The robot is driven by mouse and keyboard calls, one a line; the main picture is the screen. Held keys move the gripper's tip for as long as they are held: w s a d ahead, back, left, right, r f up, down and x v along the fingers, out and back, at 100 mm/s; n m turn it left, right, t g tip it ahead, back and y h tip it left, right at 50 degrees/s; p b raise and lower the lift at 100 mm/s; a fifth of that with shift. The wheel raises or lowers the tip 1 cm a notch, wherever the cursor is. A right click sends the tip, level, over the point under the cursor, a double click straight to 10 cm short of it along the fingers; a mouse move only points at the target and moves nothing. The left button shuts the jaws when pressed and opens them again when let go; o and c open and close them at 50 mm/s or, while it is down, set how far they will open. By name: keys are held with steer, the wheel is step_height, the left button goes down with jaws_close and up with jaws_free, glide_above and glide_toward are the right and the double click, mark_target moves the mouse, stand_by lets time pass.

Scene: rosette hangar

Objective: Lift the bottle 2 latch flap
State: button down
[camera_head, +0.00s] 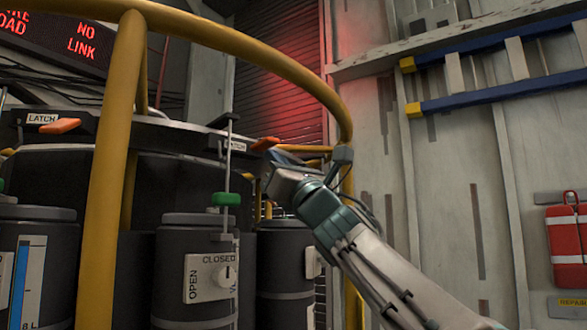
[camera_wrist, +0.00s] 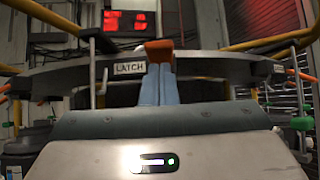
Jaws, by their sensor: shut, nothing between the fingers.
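An orange latch flap (camera_head: 265,143) sits on the dark ring rim beside a white LATCH label (camera_head: 235,145). In the wrist view the flap (camera_wrist: 158,50) is straight ahead, with its LATCH label (camera_wrist: 129,68) just to the left. My gripper (camera_wrist: 160,68) is shut and empty. Its pale blue fingertips overlap the flap's lower edge in the wrist view; whether they touch it I cannot tell. In the head view my gripper (camera_head: 275,163) is just below and right of this flap, its fingertips hard to make out. No bottle number is readable.
A second orange flap (camera_head: 60,126) is at the left. A yellow rail (camera_head: 245,45) arches over the ring, with a thick post (camera_head: 112,150). A thin upright rod with a green grip (camera_head: 226,199) stands left of my gripper. Dark bottles (camera_head: 197,255) stand below.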

steer(key=s+d+r+b+v, duration=0.1)
steer(key=r+b+v, duration=0.1)
steer(key=b+v, duration=0.6)
steer(key=v, duration=0.3)
steer(key=shift+d, duration=0.3)
steer(key=shift+s+f, duration=0.15)
